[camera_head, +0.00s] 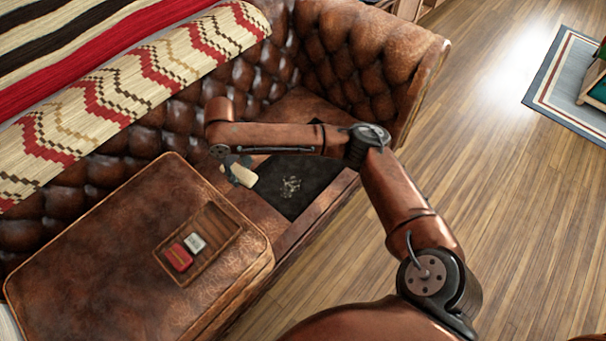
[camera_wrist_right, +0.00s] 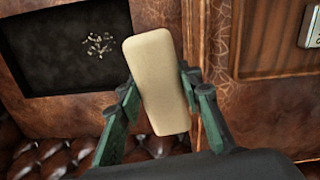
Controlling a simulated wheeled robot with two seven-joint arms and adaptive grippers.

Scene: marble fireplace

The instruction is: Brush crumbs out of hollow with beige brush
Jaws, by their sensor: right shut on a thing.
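The beige brush (camera_head: 242,175) is a pale rounded block. My right gripper (camera_head: 232,168) is shut on it, just left of the dark hollow (camera_head: 318,172) in the leather seat. The right wrist view shows the brush (camera_wrist_right: 158,85) upright in the picture between the green fingers of the gripper (camera_wrist_right: 157,90). Whether the brush touches the seat I cannot tell. A small cluster of pale crumbs (camera_head: 291,187) lies in the hollow; the crumbs (camera_wrist_right: 98,44) also show in the right wrist view, left of the brush. My right forearm hides part of the hollow. My left gripper is out of view.
A raised brown leather block (camera_head: 100,250) at left has a recessed tray (camera_head: 220,228) with a red block (camera_head: 178,257) and a grey-white block (camera_head: 195,243). The tufted sofa back (camera_head: 120,145) rises behind. Open wooden floor (camera_head: 510,210) lies at right.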

